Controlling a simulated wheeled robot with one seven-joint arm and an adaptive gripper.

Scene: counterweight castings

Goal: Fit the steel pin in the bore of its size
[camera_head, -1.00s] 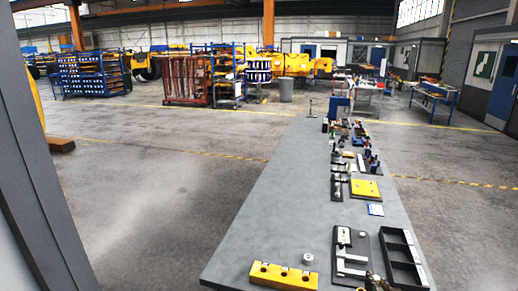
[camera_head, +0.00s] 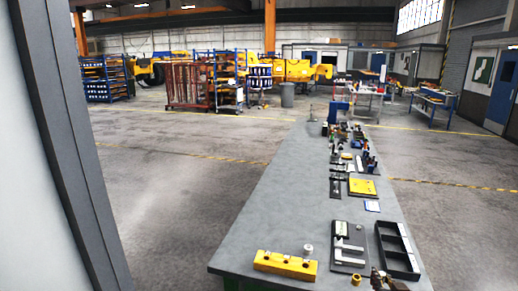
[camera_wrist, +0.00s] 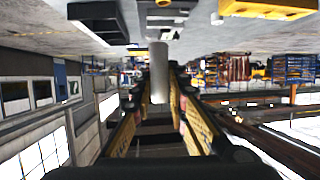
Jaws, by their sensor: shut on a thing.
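The steel pin (camera_wrist: 158,70) is a plain grey cylinder in the wrist view. My gripper (camera_wrist: 158,92) is shut on it, and one end of the pin sticks out past the fingertips. The yellow block (camera_head: 285,264) lies at the near left of the table, with dark bores in its top. Part of it also shows at the top right of the wrist view (camera_wrist: 268,9). The pin is apart from the block. The bores' sizes are too small to compare here.
A dark plate with light metal parts (camera_head: 348,259) lies right of the block, beside a black divided tray (camera_head: 398,250). A small pale cylinder (camera_head: 308,249) stands behind the block. An unclear brown shape (camera_head: 388,282) is at the near edge. The table's left side is clear.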

